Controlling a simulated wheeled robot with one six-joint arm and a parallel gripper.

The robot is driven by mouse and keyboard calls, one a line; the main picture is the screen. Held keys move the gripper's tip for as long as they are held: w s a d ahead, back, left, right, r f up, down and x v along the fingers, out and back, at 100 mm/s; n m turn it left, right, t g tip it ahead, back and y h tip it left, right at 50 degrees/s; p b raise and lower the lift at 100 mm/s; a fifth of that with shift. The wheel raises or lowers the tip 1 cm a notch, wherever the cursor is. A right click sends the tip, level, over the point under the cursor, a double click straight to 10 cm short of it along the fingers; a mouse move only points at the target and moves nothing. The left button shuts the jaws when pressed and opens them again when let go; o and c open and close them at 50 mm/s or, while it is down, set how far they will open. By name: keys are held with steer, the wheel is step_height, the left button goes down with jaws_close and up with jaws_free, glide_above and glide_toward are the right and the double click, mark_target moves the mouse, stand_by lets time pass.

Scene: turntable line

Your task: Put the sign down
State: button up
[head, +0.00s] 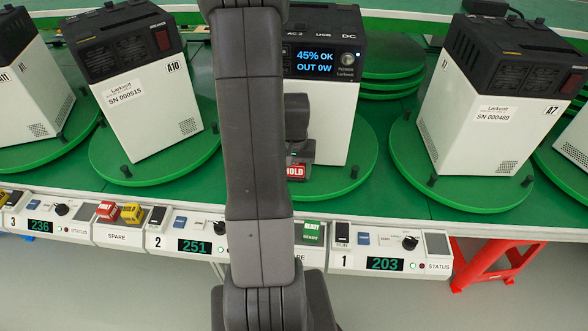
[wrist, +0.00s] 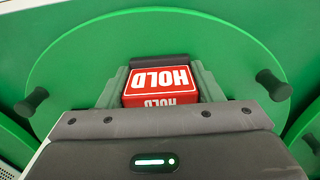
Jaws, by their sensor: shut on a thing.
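The sign is a red block with white HOLD lettering (wrist: 160,82), upside down in the wrist view. My gripper (wrist: 162,88) is shut on it, with a grey finger on each side. In the head view part of the red HOLD sign (head: 296,172) shows at my gripper (head: 300,158), over the front of a green turntable (head: 345,185) and in front of a white and black power unit (head: 335,120) reading 45% OK. My arm hides much of this area. I cannot tell whether the sign touches the turntable.
Black pegs (wrist: 273,85) stand on the turntable rim. Below are control panels 1 (head: 385,264) and 2 (head: 195,246). A green READY block (head: 312,232) sits between them; red HOLD (head: 108,210) and yellow (head: 131,212) blocks sit on the SPARE panel. Unit A7 (head: 490,140) stands right.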

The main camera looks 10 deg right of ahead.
mark_target(294, 164)
steer(key=shift+f, duration=0.15)
steer(key=o, duration=1)
step_height(294, 164, up, 12)
steer(key=shift+r, duration=0.2)
